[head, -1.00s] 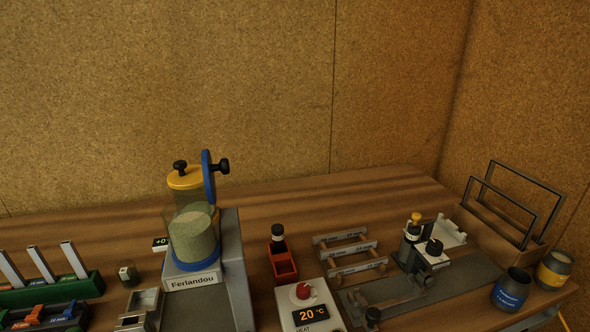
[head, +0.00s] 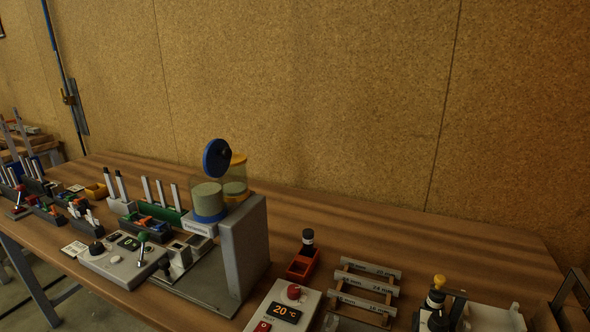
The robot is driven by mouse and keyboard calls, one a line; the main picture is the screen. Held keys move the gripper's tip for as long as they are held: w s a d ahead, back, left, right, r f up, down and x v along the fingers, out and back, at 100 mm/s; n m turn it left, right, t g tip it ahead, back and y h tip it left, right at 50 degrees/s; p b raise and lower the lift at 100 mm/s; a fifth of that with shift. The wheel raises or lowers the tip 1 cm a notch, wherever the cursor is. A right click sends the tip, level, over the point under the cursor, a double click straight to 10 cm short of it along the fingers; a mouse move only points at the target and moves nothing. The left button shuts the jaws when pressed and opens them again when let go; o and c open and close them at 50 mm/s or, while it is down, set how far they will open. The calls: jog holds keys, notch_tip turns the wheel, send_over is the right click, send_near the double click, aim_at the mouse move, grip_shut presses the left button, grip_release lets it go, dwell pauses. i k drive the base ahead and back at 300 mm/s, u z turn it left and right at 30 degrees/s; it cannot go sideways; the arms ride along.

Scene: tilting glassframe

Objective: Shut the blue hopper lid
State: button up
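The blue hopper lid (head: 216,158) stands up on edge, tilted open, above the blue-based hopper (head: 208,200), a clear cylinder holding pale green grains. A dark knob shows on the lid's face. My gripper is not in view.
A grey control box with lever (head: 125,260) stands in front on the left. The bench behind the rack is clear.

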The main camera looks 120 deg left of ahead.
aim_at(216, 155)
jog(key=u, duration=0.1)
jog(key=i, duration=0.7)
jog(key=u, duration=3.95)
jog(key=k, duration=0.5)
jog(key=u, duration=0.25)
jog(key=i, duration=0.5)
jog(key=z, duration=0.15)
